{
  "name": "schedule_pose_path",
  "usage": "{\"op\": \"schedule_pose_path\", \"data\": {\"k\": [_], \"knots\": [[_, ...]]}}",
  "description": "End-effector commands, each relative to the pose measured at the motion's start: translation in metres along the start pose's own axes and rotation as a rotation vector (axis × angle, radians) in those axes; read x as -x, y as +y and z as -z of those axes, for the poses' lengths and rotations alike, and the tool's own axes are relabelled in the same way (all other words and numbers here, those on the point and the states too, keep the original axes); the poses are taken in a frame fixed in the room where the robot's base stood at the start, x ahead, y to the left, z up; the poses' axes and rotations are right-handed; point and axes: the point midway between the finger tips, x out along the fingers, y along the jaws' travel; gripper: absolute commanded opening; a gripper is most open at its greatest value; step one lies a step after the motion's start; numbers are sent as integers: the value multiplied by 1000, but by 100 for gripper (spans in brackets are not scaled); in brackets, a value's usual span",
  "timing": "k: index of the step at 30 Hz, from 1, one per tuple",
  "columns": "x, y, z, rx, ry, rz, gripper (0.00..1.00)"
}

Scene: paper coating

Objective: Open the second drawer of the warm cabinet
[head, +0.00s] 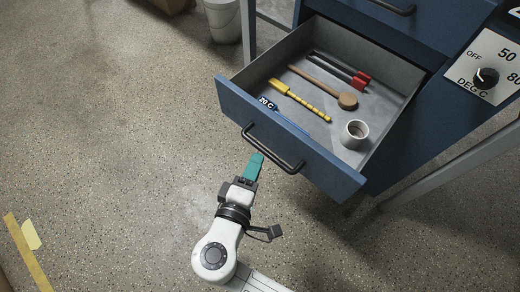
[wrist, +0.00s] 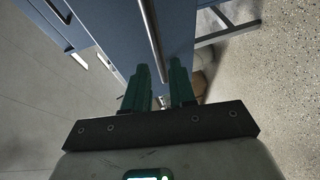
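The blue warm cabinet (head: 415,150) has a drawer (head: 315,160) pulled well out, below another drawer front (head: 410,22) that is shut. The open drawer has a dark bar handle (head: 270,150), also seen in the wrist view (wrist: 151,40). My gripper (head: 257,160), with teal fingers, is close to the left part of this handle. In the wrist view my gripper (wrist: 160,75) has its two fingers apart, with the bar's near end at the gap between them. I cannot tell whether the fingers touch the bar.
The open drawer holds a yellow tool (head: 300,100), red-tipped tools (head: 360,80), a wooden round-headed tool (head: 346,100) and a small cup (head: 355,134). A dial panel (head: 485,75) is at right. A white bucket (head: 222,18) stands behind.

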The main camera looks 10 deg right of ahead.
Motion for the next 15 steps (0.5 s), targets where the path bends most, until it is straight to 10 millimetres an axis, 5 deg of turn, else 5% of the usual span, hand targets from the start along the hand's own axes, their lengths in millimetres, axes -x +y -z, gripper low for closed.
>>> {"op": "schedule_pose_path", "data": {"k": [6, 15], "knots": [[35, 1, 1, 2, 2, 0, 25], [49, 0, 0, 1, -1, 0, 25]]}}
